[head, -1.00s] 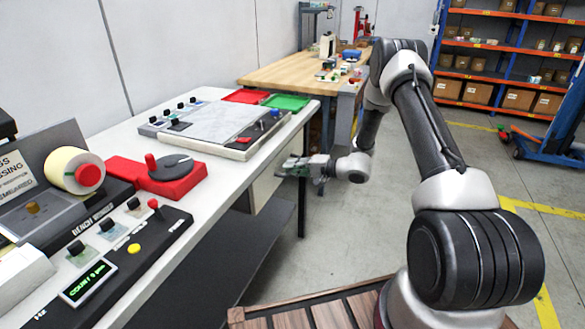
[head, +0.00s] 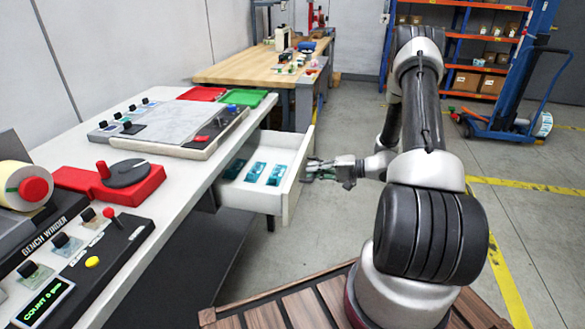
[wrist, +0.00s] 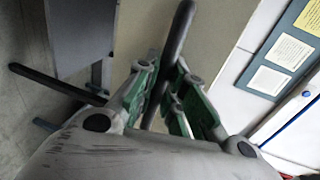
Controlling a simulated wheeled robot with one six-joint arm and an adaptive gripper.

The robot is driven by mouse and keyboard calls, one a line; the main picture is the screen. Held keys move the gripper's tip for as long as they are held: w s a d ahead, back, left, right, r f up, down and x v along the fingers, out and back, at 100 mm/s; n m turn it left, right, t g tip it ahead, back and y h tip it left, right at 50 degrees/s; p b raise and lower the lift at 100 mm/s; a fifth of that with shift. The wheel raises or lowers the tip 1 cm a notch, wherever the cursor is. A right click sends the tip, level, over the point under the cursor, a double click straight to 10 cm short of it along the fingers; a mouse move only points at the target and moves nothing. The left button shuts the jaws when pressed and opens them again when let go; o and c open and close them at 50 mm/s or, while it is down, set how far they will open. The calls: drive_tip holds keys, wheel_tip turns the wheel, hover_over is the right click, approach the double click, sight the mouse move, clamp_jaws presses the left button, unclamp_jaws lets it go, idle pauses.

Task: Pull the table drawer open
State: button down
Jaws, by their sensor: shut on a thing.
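The white table drawer (head: 292,196) stands well out from under the white bench top in the head view, with several teal-labelled packs lying inside it. My gripper (head: 312,170) is at the outer face of the drawer front. In the wrist view the dark bar handle (wrist: 181,28) runs between the green-padded fingers of my gripper (wrist: 166,68), which are shut on it. The handle is hidden behind the fingers in the head view.
The white bench (head: 62,150) carries a red-based winder (head: 110,184), a control panel and a grey plate. A wooden-topped table (head: 245,66) stands behind it. Open floor lies to the right, with a blue pallet jack (head: 500,130) further back.

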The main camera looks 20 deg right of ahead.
drive_tip(key=f+v, duration=0.2)
drive_tip(key=v, duration=0.7)
drive_tip(key=shift+s+d, duration=0.25)
drive_tip(key=shift+d, duration=0.1)
drive_tip(key=c, duration=1.5)
unclamp_jaws()
drive_tip(key=shift+d, duration=0.1)
drive_tip(key=v, duration=1.1)
drive_tip(key=shift+s+d+r, duration=0.1)
drive_tip(key=shift+s+d, duration=0.2)
